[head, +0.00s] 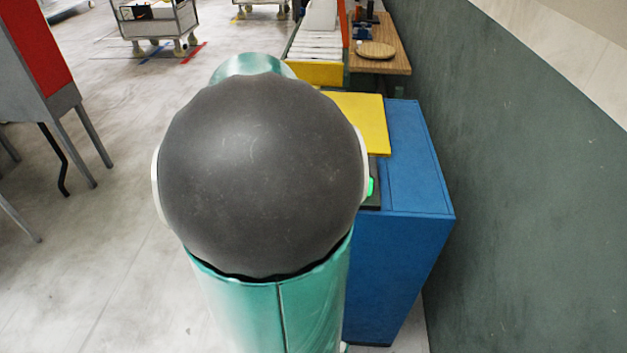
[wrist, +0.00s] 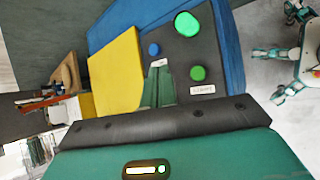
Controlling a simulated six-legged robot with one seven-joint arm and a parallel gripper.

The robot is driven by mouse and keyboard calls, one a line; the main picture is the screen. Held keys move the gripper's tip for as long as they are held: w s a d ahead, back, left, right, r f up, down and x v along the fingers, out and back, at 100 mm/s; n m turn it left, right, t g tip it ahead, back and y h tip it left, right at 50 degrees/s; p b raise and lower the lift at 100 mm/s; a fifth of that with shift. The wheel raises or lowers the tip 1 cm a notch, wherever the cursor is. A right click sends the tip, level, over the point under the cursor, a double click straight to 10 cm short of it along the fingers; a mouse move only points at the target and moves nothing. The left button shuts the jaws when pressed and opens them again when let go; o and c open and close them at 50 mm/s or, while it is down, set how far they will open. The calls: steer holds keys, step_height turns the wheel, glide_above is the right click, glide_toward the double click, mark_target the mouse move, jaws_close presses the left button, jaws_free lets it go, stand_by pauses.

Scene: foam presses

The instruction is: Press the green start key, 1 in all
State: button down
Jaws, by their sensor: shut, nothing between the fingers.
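A dark control panel (wrist: 222,58) lies on the blue cabinet in the wrist view. It carries a large bright green oval (wrist: 187,24), a smaller round green button (wrist: 197,73) and a blue button (wrist: 154,49). A small white label (wrist: 202,90) sits by the round green button; its text is too small to read. I cannot tell which green piece is the start key. My gripper (wrist: 159,78) is shut and empty, its teal fingers over the panel's edge near the blue button; contact cannot be told. In the head view, my arm hides most of the panel; a bright green piece (head: 371,187) shows.
The blue cabinet (head: 400,260) with a yellow plate (head: 362,118) stands close to the dark green wall (head: 540,200) at right. Behind is a wooden table (head: 392,60). A red and grey unit (head: 45,60) stands left.

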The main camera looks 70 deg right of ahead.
steer(key=shift+f, duration=0.1)
steer(key=shift+f, duration=4.35)
steer(key=shift+f, duration=0.1)
steer(key=shift+f, duration=0.3)
steer(key=shift+f, duration=0.5)
steer(key=shift+r, duration=0.9)
